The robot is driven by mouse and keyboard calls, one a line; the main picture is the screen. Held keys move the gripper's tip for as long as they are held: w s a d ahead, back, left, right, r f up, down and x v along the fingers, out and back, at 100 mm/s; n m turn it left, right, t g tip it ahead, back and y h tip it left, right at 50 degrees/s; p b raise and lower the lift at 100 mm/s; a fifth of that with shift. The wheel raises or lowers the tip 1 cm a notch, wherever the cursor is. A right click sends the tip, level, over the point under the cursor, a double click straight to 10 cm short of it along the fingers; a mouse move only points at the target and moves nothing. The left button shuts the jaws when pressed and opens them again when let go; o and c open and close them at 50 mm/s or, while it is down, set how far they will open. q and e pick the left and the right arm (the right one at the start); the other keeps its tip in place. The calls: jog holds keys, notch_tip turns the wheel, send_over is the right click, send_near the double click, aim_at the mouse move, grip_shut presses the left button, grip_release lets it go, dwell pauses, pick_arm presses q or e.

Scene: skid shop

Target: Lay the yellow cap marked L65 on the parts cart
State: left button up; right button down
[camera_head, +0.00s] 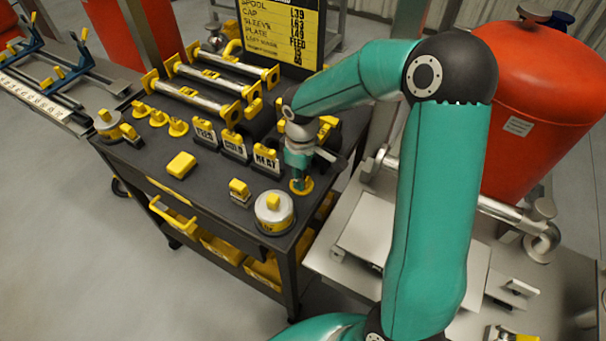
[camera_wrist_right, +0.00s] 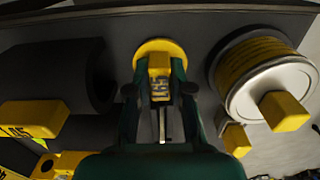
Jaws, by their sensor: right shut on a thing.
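The yellow cap (camera_head: 302,187) is a round disc with a block-shaped grip, at the right end of the parts cart's dark top (camera_head: 215,188). In the right wrist view, the cap (camera_wrist_right: 152,47) has a dark label on its grip that looks like L65, upside down and hard to read. My right gripper (camera_head: 299,172) points down and is shut on the grip; its fingers (camera_wrist_right: 160,80) stand on either side of it. The disc is at or just above the cart top; I cannot tell whether it touches. My left gripper is not in view.
A white spool with a yellow block (camera_head: 274,209) stands close to the cap. Label stands (camera_head: 265,160), a yellow block (camera_head: 181,165), several small yellow caps (camera_head: 159,118) and pipes (camera_head: 215,78) share the cart. A red tank (camera_head: 540,85) stands at right.

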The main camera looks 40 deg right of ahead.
jog(key=shift+f+b, duration=0.3)
dwell(0.5)
jog(key=c, duration=1)
grip_release()
jog(key=shift+c, duration=0.6)
jog(key=shift+r, duration=0.1)
jog(key=shift+s+r+p, duration=0.1)
jog(key=shift+r+p, duration=2.95)
jog(key=shift+r, duration=0.9)
